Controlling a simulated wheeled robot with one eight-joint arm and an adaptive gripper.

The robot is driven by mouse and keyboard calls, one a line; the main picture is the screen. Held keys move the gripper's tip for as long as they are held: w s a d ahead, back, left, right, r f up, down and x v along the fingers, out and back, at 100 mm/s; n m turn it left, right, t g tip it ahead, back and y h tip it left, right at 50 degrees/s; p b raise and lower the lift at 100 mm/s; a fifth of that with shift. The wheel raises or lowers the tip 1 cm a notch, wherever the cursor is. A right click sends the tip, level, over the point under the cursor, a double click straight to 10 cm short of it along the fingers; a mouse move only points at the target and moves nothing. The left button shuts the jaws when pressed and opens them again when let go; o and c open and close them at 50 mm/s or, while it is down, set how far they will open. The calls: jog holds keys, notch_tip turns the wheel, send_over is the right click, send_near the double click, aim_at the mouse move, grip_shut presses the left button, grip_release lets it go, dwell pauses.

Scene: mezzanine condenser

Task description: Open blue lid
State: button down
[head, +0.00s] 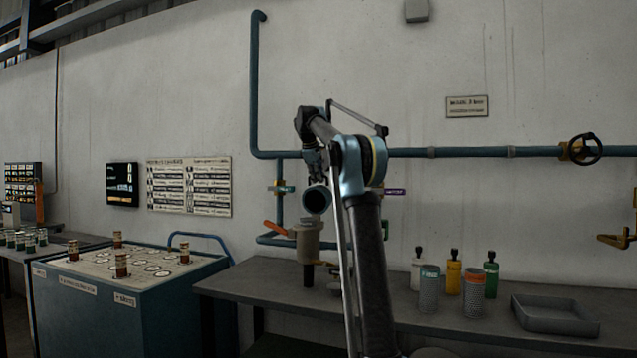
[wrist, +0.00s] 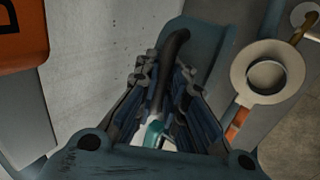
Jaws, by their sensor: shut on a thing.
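In the wrist view, my gripper (wrist: 165,85) has its fingers on either side of a dark curved handle (wrist: 176,45) and is shut on it. A blue curved surface (wrist: 215,35), likely the blue lid, lies beside the handle. In the head view, my gripper (head: 314,163) is near the wall, in front of the blue piping. A round blue piece with a dark inside (head: 316,200), which may be the lid, shows tilted just below it. It is above the grey flanged pot (head: 307,240). The contact is too small to see there.
A bench (head: 240,279) holds several bottles, two mesh cups (head: 429,294) (head: 473,296) and a grey tray (head: 555,316). A blue cabinet (head: 130,315) stands left. A pipe (head: 460,152) with a dark handwheel (head: 585,149) runs along the wall. An orange lever (head: 275,229) is near the pot.

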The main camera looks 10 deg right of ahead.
jog(key=shift+w+d+f, duration=0.1)
jog(key=shift+w+d, duration=0.15)
jog(key=shift+w, duration=0.5)
jog(key=c, duration=1.7)
grip_release()
jog(key=shift+o, duration=0.2)
jog(key=v, duration=1.2)
jog(key=shift+w+d, duration=0.1)
jog(key=shift+d, duration=0.05)
